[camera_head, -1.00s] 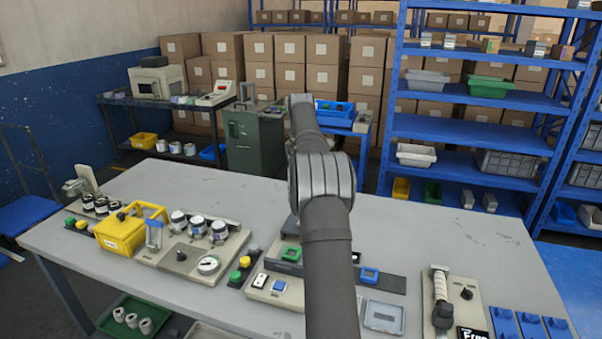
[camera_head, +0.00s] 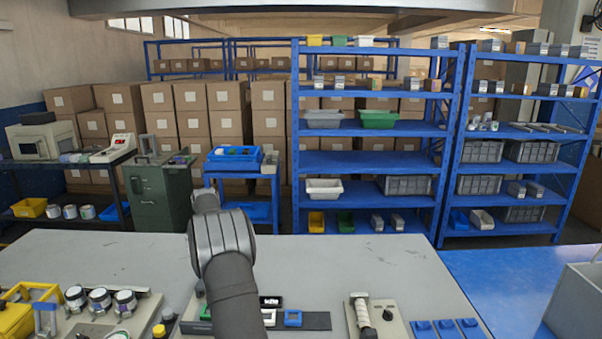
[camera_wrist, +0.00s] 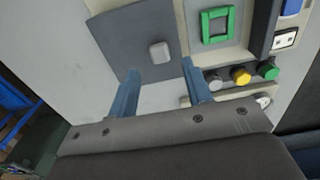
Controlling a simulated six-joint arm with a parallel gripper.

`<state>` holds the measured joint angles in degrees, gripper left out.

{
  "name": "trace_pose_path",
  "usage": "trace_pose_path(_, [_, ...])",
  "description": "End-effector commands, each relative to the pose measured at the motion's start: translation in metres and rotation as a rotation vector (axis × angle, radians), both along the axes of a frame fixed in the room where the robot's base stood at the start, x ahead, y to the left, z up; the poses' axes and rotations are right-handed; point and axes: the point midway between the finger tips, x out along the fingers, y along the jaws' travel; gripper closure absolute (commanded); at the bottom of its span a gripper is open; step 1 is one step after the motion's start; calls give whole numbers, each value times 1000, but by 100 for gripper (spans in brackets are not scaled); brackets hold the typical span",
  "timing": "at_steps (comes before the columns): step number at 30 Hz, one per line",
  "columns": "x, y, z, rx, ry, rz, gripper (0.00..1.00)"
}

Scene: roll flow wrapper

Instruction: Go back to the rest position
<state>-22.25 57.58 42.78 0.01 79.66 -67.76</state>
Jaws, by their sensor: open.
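My gripper (camera_wrist: 162,95) shows in the wrist view with two blue-grey fingers spread apart and nothing between them. It hangs above the grey table (camera_head: 380,262). Beyond the fingertips is a dark grey plate with a small pale block (camera_wrist: 159,52) on it; whether the fingers touch anything below cannot be told, but they look clear of it. A green square frame (camera_wrist: 204,27) lies on a light panel to the right. In the head view my arm reaches over the table and hides the gripper.
Yellow and green buttons (camera_wrist: 241,76) sit right of the fingers. A roll fixture (camera_head: 362,314) and blue blocks (camera_head: 447,328) stand at the table's front right. The table's back is clear.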

Motion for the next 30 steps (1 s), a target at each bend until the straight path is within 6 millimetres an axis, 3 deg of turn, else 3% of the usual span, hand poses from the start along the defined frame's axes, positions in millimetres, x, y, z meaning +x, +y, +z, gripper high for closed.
trace_pose_path(6, [0,0,-33,-1,2,0,55])
trace_pose_path(12, [0,0,-45,0,-1,0,55])
trace_pose_path(25, [-1,0,-43,0,-1,0,55])
trace_pose_path(30, [0,0,-32,0,-2,0,55])
